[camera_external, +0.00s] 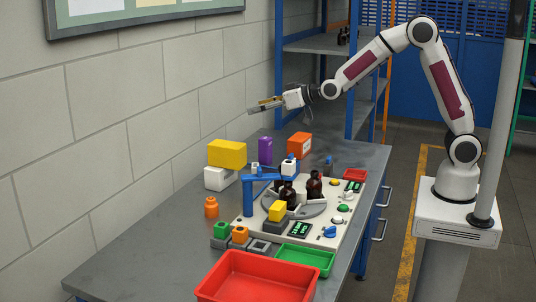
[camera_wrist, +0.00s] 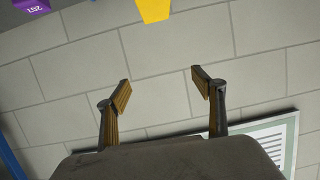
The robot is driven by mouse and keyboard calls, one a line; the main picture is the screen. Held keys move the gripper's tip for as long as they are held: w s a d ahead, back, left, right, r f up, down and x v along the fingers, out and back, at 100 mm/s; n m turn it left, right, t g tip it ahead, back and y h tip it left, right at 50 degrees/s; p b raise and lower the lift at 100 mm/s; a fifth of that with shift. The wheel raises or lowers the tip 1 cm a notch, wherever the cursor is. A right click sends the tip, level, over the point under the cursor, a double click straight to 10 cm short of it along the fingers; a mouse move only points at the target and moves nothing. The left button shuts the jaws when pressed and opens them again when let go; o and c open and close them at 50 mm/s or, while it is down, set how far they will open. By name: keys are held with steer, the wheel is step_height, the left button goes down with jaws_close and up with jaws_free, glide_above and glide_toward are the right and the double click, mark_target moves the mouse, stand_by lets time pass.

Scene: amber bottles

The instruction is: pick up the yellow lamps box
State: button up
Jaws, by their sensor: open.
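The yellow box (camera_external: 227,153) sits on top of a white box (camera_external: 219,178) at the back left of the bench in the external view. Part of a yellow box (camera_wrist: 153,9) also shows at the top edge of the wrist view, cut off by the frame. My gripper (camera_external: 252,109) is above the bench, higher than the yellow box and to its right in the picture, pointing left toward the wall. In the wrist view my gripper (camera_wrist: 160,78) has its two fingers wide apart with nothing between them.
A purple box (camera_external: 265,150) and an orange box (camera_external: 299,145) stand behind the white device with amber bottles (camera_external: 314,185) and a blue arm (camera_external: 262,178). A red tray (camera_external: 260,280) and green tray (camera_external: 305,260) are at the front. The block wall (camera_external: 110,145) is close behind.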

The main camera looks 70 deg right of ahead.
mark_target(234, 145)
steer(key=w+f+t, duration=0.1)
steer(key=w+f, duration=0.2)
steer(key=w+a+f+t, duration=0.1)
steer(key=w+f, duration=0.1)
steer(key=w, duration=0.1)
steer(key=w+a+f+t, duration=0.1)
steer(key=w+f, duration=0.2)
steer(key=shift+f+h, duration=0.35)
steer(key=shift+h, duration=0.05)
steer(key=shift+w+f+t, duration=0.3)
steer(key=shift+f+t, duration=0.1)
steer(key=shift+f, duration=0.25)
steer(key=shift+f, duration=1.2)
steer(key=shift+f, duration=2.4)
steer(key=shift+w+r, duration=0.1)
steer(key=shift+w, duration=1.4)
steer(key=c, duration=1.5)
